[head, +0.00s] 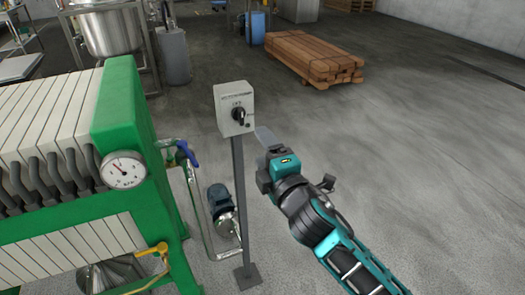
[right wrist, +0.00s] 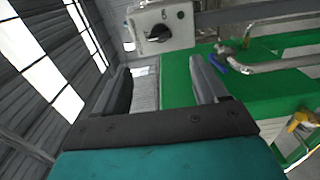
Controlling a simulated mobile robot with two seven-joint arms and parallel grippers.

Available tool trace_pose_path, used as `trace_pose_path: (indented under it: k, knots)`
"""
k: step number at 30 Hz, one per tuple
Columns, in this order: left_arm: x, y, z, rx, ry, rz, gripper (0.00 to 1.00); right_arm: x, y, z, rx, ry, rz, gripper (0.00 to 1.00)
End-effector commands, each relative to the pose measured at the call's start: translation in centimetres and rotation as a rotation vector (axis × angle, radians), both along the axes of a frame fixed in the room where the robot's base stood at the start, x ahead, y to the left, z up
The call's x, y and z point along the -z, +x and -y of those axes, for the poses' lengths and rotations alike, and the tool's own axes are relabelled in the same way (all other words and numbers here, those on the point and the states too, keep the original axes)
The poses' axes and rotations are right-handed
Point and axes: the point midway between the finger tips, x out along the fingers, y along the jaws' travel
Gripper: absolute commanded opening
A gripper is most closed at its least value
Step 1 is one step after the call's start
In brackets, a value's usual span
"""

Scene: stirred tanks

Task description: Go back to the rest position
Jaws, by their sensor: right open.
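My right gripper (head: 264,150) reaches in from the lower right in the head view, just right of a grey switch box (head: 234,108) on a post. In the right wrist view its two fingers (right wrist: 165,90) stand apart with nothing between them, so it is open. The switch box with its black rotary knob (right wrist: 157,34) shows there beyond the fingertips, apart from them. My left gripper is in neither view.
A green filter press (head: 122,105) with white plates and a gauge (head: 124,170) stands at the left. A pump (head: 222,208) and pipes sit beside the post (head: 241,190). Stacked timber (head: 312,57) lies at the back. The concrete floor (head: 440,150) at the right is clear.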

Motion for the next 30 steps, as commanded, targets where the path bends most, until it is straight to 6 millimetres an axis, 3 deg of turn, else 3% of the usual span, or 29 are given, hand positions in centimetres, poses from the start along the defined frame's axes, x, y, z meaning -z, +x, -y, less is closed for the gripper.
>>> trace_pose_path:
  k: [13,16,20,23,27,30]
  knots:
    - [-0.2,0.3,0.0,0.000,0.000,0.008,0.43,0.1,0.0,0.0,0.000,0.002,-0.002,0.72]
    - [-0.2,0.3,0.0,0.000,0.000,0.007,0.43,1.1,-0.4,0.4,0.006,0.042,-0.039,0.72]
    - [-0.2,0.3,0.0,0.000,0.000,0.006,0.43,5.2,-2.5,1.9,0.034,0.215,-0.187,0.72]
    - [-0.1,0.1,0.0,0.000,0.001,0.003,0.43,9.7,-5.4,3.9,0.093,0.429,-0.357,0.72]
    - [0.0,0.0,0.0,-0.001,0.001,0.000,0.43,15.7,-10.6,7.1,0.221,0.750,-0.578,0.72]
    - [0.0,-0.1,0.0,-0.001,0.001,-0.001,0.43,19.1,-14.6,9.3,0.329,0.957,-0.698,0.72]
